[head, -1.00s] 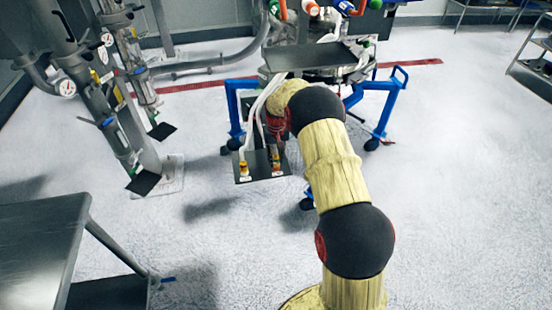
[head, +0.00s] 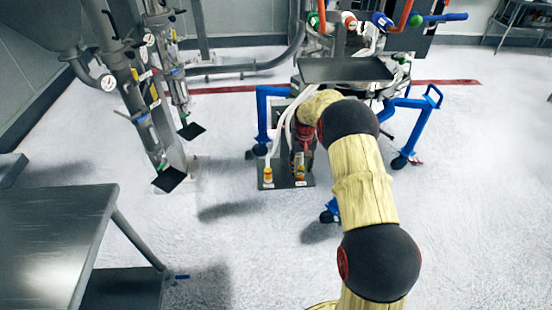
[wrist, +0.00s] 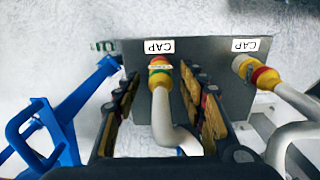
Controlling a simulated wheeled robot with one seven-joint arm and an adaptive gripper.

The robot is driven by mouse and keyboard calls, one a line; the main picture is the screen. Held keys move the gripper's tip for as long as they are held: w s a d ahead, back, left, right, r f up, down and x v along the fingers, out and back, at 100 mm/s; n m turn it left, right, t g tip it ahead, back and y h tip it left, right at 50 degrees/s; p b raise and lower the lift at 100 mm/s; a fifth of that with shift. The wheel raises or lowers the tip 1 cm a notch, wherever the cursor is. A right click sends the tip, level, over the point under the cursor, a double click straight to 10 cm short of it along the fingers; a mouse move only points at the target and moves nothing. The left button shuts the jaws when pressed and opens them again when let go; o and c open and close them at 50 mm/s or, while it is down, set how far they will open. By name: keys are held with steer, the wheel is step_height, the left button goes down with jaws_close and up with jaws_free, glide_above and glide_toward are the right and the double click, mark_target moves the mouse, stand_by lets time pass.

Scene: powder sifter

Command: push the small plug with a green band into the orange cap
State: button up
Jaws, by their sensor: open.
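In the wrist view, a white hose ends in a yellow and red connector (wrist: 160,72) at a dark plate (wrist: 205,65). A thin greenish band seems to show on it; which part is plug and which is cap is too small to tell. My gripper (wrist: 161,80) is open, with one finger on each side of this connector, apart from it as far as I can see. A second yellow and red connector (wrist: 262,76) with its own hose sits to the right, outside the fingers. In the head view the dark plate (head: 284,184) is partly behind my arm.
Blue frame legs (wrist: 60,135) stand left of my gripper. White CAP labels (wrist: 158,46) mark the plate. In the head view a grey table (head: 50,240) is at lower left, pipes with gauges (head: 140,90) are behind it, and open floor (head: 480,210) lies right.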

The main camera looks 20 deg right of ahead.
steer(key=shift+f+b, duration=0.25)
steer(key=shift+b, duration=0.5)
step_height(320, 180, up, 7)
steer(key=p, duration=0.4)
steer(key=shift+f+p, duration=0.1)
steer(key=shift+p, duration=0.25)
steer(key=s+d+r+n+g+h, duration=0.2)
steer(key=s+d+n+h, duration=0.1)
steer(key=s+n, duration=0.35)
steer(key=s+d+r+n+g+h, duration=0.2)
steer(key=s+n, duration=0.4)
steer(key=n, duration=0.1)
steer(key=w+a+r+n+t+h, duration=0.7)
steer(key=a+r+n+t, duration=0.25)
steer(key=n+t, duration=0.45)
steer(key=a+n+t+y, duration=0.6)
steer(key=a+n+t, duration=0.1)
steer(key=a, duration=0.8)
steer(key=shift+r+n+y, duration=0.35)
steer(key=shift+n+y, duration=0.05)
steer(key=shift+n, duration=0.25)
